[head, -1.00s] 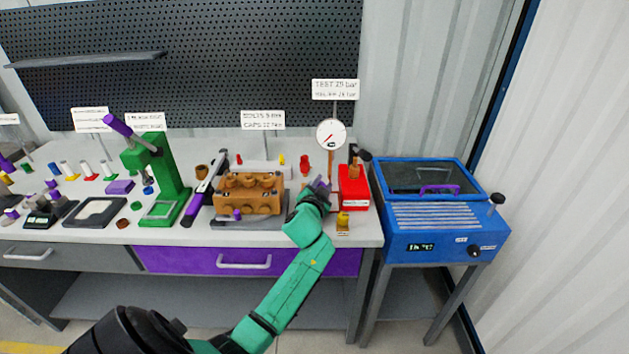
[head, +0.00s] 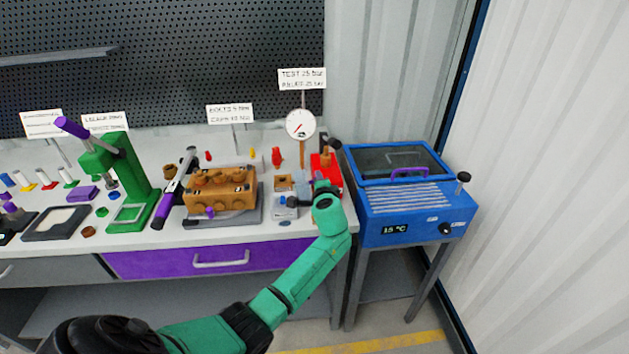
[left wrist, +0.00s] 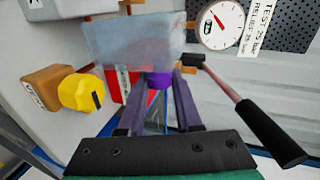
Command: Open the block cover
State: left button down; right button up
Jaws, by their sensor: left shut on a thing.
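My left gripper (head: 322,188) is at the right end of the bench, by the gauge post. In the left wrist view its two purple fingers (left wrist: 160,103) are closed around a purple knob (left wrist: 158,80). The knob adjoins a translucent grey-blue plate (left wrist: 130,42), seemingly the block cover, which stands in front of the fingertips. A small part of the plate seems to show in the head view (head: 303,181). My wrist hides most of that spot, and I cannot tell how the plate is attached. My right gripper is not in view.
The gauge (head: 300,124) stands behind, with a red box (head: 328,168) beside my gripper. A yellow knob (left wrist: 82,92) and a black-handled lever (left wrist: 270,130) flank the fingers. A brown pump block (head: 220,188) lies left; a blue cabinet (head: 410,200) stands right.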

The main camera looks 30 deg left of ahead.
pick_arm(q)
jog(key=shift+w+d+f+m, duration=0.15)
jog(key=shift+d+f+m, duration=0.05)
jog(key=shift+f+m, duration=0.15)
dwell(0.3)
jog(key=c, duration=0.6)
grip_release()
jog(key=b+v, duration=0.1)
jog(key=v, duration=1.3)
jog(key=shift+d, duration=0.3)
